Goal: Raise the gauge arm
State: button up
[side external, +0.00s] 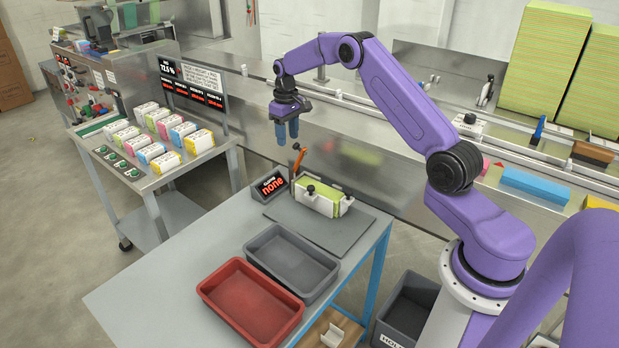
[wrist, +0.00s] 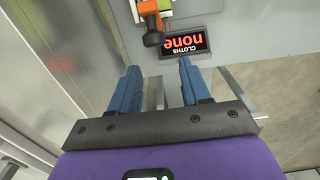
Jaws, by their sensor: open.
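The gauge arm seems to be the orange lever (side external: 299,158) with a dark knob, at the left end of the white and green gauge fixture (side external: 318,199) on the table. In the wrist view the orange lever (wrist: 147,8) shows at the top, partly cut off, with its dark knob towards me. A small display (side external: 271,185) reading "CLOTHS none" stands left of the fixture; it also shows in the wrist view (wrist: 186,42). My gripper (side external: 287,142) is open and empty, above and behind the lever, apart from it. Its two blue fingers (wrist: 156,66) point towards the display side.
A red tray (side external: 213,290) and a grey tray (side external: 262,243) sit at the table's front. A cart (side external: 108,150) with several coloured packs stands at left. A steel conveyor (side external: 380,145) runs behind the table. The table's left part is clear.

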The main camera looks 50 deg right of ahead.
jog(key=shift+r, duration=2.15)
jog(key=s+a+r+n, duration=0.35)
jog(key=s+a, duration=0.55)
jog(key=a, duration=0.3)
jog(key=s+a+r+n, duration=0.35)
jog(key=s+a, duration=0.55)
jog(key=a, duration=0.3)
jog(key=s+d+f+n, duration=0.1)
jog(key=s+n, duration=0.4)
jog(key=s, duration=2.1)
jog(key=shift+s+d+f+n, duration=0.25)
jog(key=shift+s+d+n, duration=0.05)
jog(key=shift+s, duration=0.1)
